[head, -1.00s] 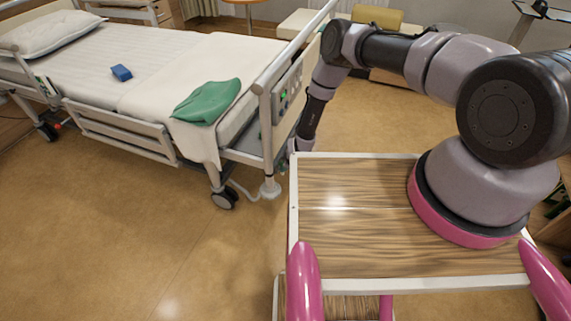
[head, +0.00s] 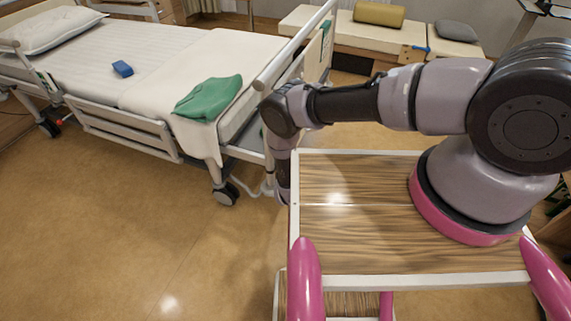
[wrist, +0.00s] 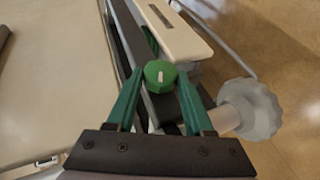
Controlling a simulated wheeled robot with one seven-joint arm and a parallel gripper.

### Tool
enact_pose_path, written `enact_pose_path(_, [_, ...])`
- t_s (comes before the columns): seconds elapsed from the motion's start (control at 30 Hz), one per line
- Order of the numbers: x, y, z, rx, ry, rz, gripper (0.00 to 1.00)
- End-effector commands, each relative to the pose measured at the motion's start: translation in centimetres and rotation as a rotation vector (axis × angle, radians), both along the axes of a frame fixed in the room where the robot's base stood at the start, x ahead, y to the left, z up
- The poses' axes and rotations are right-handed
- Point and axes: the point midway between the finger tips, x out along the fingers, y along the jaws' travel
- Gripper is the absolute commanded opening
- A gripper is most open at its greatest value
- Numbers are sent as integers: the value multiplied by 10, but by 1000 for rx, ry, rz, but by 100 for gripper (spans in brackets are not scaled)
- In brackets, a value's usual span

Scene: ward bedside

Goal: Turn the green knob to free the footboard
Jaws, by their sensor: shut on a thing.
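The green knob (wrist: 160,75) shows in the wrist view, with a pale mark on its top. My gripper (wrist: 161,76) has its two green fingers on either side of the knob and is shut on it. The footboard (head: 317,58) stands upright at the foot end of the bed in the head view, partly behind my arm. The knob and my fingertips are hidden in the head view by my own arm.
In the wrist view a pale scalloped wheel (wrist: 254,108) lies close right of my fingers, and a cream panel (wrist: 178,32) lies beyond the knob. The bed (head: 180,60) carries a green cloth (head: 208,98) and blue block (head: 122,68). Floor left of my cart is clear.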

Motion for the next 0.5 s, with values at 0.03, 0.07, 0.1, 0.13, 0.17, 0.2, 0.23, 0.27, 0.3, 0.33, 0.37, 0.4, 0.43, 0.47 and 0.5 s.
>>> enact_pose_path(0.03, [0, -1, -1, -6, -10, 0, 0])
enact_pose_path(0.07, [0, -1, -1, -8, -16, -1, 0])
enact_pose_path(0.1, [0, -1, -1, -9, -23, -1, 0])
enact_pose_path(0.13, [0, -1, -1, -11, -26, 0, 0])
enact_pose_path(0.17, [0, -1, -1, -12, -29, -1, 0])
enact_pose_path(0.2, [0, -1, -1, -13, -32, -3, 0])
enact_pose_path(0.23, [0, -2, -1, -14, -34, -3, 0])
enact_pose_path(0.27, [0, -2, -1, -14, -35, -3, 0])
enact_pose_path(0.3, [0, -2, -1, -14, -36, -4, 0])
enact_pose_path(0.33, [0, -2, -1, -14, -36, -4, 0])
enact_pose_path(0.37, [0, -2, -1, -14, -36, -4, 0])
enact_pose_path(0.4, [1, -2, -1, -14, -36, -4, 0])
enact_pose_path(0.43, [1, -2, -1, -14, -36, -4, 0])
enact_pose_path(0.47, [1, -2, -1, -14, -36, -4, 0])
enact_pose_path(0.5, [1, -2, -1, -14, -36, -4, 0])
